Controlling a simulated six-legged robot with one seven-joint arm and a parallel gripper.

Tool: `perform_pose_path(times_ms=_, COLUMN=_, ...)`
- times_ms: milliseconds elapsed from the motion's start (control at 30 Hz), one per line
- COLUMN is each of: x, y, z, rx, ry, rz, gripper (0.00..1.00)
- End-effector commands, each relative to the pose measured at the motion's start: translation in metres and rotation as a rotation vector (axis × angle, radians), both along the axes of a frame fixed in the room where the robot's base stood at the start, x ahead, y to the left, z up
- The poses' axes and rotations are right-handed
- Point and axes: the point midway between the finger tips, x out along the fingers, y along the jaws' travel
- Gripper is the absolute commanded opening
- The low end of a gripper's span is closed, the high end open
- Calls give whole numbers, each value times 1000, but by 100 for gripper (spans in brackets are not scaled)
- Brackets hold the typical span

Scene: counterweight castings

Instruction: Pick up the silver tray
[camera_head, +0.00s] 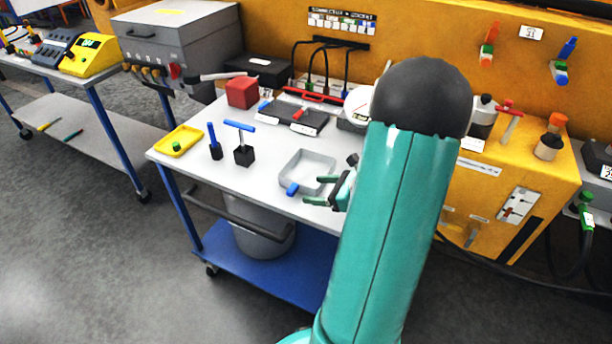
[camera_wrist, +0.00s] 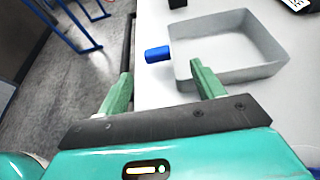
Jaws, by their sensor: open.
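The silver tray (camera_head: 306,159) is a square, shallow, open grey tray on the light-topped cart (camera_head: 262,186), near its front edge. My gripper (camera_head: 315,190) is open, with two green fingers at the tray's near right. In the wrist view my gripper (camera_wrist: 160,80) has its fingers apart, the right one close to the tray wall. I cannot tell whether it touches.
A yellow tray (camera_head: 180,141), a black block with a blue T-handle (camera_head: 243,154), a small blue-handled piece (camera_head: 214,150) and a red cube (camera_head: 242,92) stand left and behind. A black plate (camera_head: 300,121) lies behind the tray. A grey bin (camera_head: 262,240) stands below.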

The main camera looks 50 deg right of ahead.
Motion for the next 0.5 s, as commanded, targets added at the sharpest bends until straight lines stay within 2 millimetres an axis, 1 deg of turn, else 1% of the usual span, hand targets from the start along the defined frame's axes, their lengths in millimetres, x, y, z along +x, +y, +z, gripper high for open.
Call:
perform_pose_path(times_ms=167, x=15, y=6, z=-6, rx=0, ry=0, rz=2, gripper=67)
perform_pose_path(times_ms=300, x=34, y=14, z=-14, rx=2, ry=0, rz=1, gripper=67)
perform_pose_path(times_ms=400, x=44, y=16, z=-19, rx=-1, ry=1, rz=1, gripper=67)
perform_pose_path(times_ms=500, x=49, y=18, z=-21, rx=0, ry=0, rz=0, gripper=67)
